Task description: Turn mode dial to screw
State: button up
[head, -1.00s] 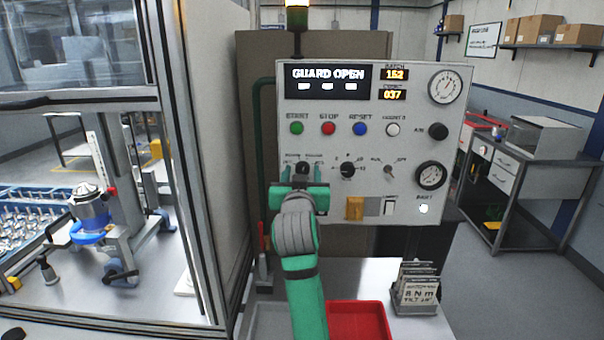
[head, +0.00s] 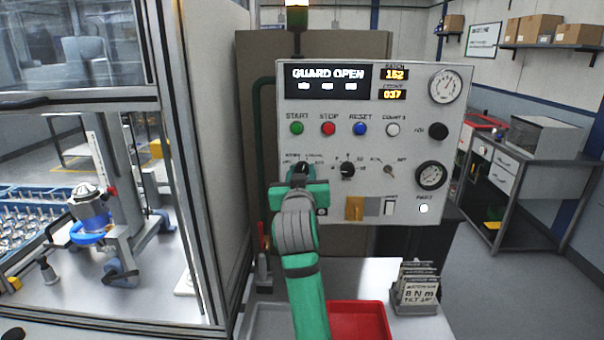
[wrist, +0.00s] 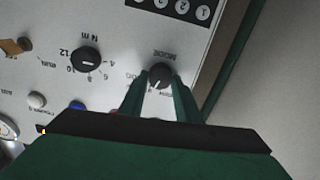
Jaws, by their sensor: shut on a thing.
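The mode dial (wrist: 160,74) is a small black knob on the light grey control panel (head: 415,205), below the START button. The word MODE shows beside it, upside down, in the wrist view. My gripper (wrist: 159,82) has one finger on each side of the dial and is shut on it. In the head view my gripper (head: 302,174) covers the lower part of the dial (head: 302,166). The dial's labels are too small or partly hidden, so I cannot tell which setting it points to.
A black torque dial (head: 347,169) sits just right of the mode dial, with a small selector (head: 388,170) beyond it. Green, red and blue buttons (head: 328,129) are above. The display (head: 327,80) reads GUARD OPEN. A red tray (head: 360,322) lies below.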

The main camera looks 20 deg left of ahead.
jog(key=n, duration=0.3)
jog(key=shift+a+f+n, duration=0.1)
jog(key=shift+n, duration=2.3)
jog(key=o, duration=1)
jog(key=v, duration=1.1)
jog(key=shift+a, duration=0.15)
